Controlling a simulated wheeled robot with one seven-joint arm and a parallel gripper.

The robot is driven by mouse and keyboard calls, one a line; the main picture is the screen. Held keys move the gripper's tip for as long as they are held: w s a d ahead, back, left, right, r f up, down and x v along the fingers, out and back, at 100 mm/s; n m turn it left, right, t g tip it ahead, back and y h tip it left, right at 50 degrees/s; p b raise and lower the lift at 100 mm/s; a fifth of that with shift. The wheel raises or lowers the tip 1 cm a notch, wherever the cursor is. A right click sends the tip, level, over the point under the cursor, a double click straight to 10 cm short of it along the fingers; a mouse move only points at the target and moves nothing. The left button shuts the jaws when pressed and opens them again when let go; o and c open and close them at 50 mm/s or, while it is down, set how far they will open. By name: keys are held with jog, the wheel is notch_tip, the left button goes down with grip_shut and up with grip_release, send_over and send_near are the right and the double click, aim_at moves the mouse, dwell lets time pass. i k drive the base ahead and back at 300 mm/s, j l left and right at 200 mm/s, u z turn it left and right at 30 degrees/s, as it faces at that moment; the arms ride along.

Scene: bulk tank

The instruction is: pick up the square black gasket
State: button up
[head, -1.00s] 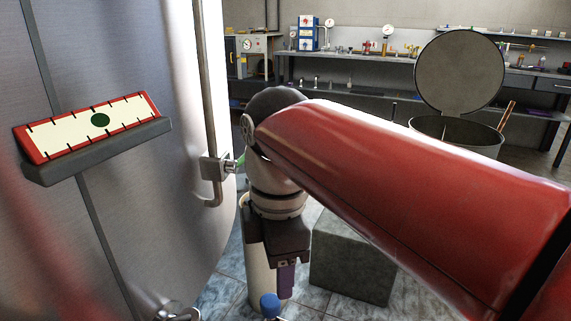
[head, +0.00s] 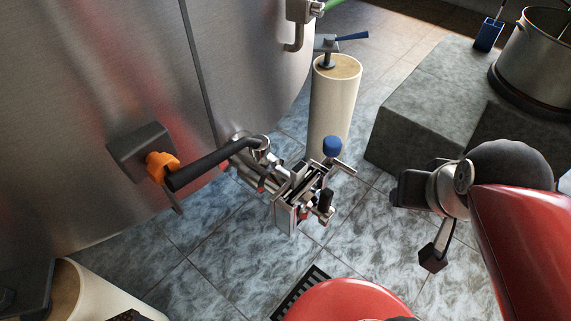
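I cannot make out the square black gasket for certain. A small black textured piece (head: 124,315) shows on the pale round stand at the lower left, cut by the bottom edge, and I cannot tell what it is. My gripper (head: 433,258) is at the right, at the end of my red arm, pointing down over the tiled floor. One dark-tipped finger shows; whether the fingers are apart or together is unclear. I see nothing held in it.
A steel tank (head: 120,90) fills the left. Its outlet valve assembly (head: 300,195) juts over the floor, with a black-handled lever (head: 215,162). A pale post (head: 336,100), a grey stone block (head: 430,105) and a pot (head: 540,60) stand behind. A slotted floor drain (head: 297,292) lies in front.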

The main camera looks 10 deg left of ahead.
aim_at(298, 176)
jog(key=k+u, duration=0.2)
jog(key=u, duration=0.8)
